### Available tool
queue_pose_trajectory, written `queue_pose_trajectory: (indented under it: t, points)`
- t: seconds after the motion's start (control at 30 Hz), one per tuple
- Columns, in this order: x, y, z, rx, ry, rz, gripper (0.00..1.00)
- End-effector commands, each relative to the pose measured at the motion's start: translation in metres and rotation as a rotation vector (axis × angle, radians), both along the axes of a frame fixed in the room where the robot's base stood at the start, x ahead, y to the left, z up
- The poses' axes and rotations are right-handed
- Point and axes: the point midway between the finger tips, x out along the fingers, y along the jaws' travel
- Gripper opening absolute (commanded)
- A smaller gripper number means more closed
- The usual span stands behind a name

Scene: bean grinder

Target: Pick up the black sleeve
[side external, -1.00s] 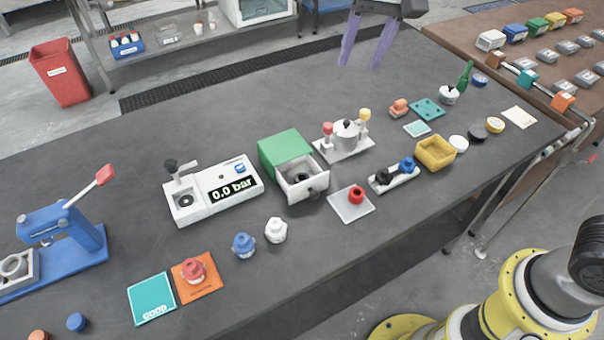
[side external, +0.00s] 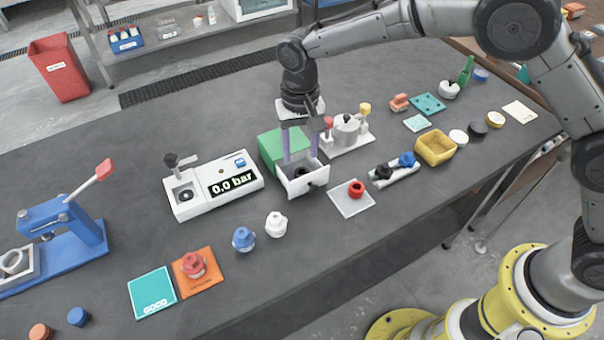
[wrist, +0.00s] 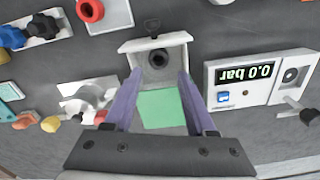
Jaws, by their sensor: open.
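A black ring-shaped piece (side external: 301,172), which looks like the black sleeve, sits in the open white drawer (side external: 291,190) of the green box (side external: 268,147). In the wrist view the sleeve (wrist: 158,58) is upright with its round hole facing up, near the front of the drawer (wrist: 129,47). My gripper (side external: 301,157) points down over the drawer, its purple fingers apart. In the wrist view my gripper (wrist: 160,74) has its fingertips on either side of the drawer, just behind the sleeve, with nothing between them. The fingers partly hide the box in the side view.
A white machine reading 0.0 bar (side external: 213,187) stands left of the box. A white stand with a silver pot (side external: 346,131) is close on the right. A red ring on a pale plate (side external: 346,205) and a white rack with black and blue pieces (side external: 394,177) lie right of the drawer.

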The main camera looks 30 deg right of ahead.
Motion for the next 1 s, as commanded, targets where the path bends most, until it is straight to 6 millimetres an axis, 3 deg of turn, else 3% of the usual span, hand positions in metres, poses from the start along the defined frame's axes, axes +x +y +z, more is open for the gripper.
queue_pose_trajectory:
  t: [0.17, 0.5, 0.8, 1.0]
  points:
    - [0.0, -0.001, -0.01, 0.0, 0.0, 0.0, 0.56]
    - [-0.002, -0.003, -0.053, 0.0, 0.001, 0.0, 0.56]
    - [-0.001, -0.002, -0.057, 0.001, -0.001, 0.0, 0.56]
    - [-0.001, -0.002, -0.057, 0.001, -0.001, 0.0, 0.2]
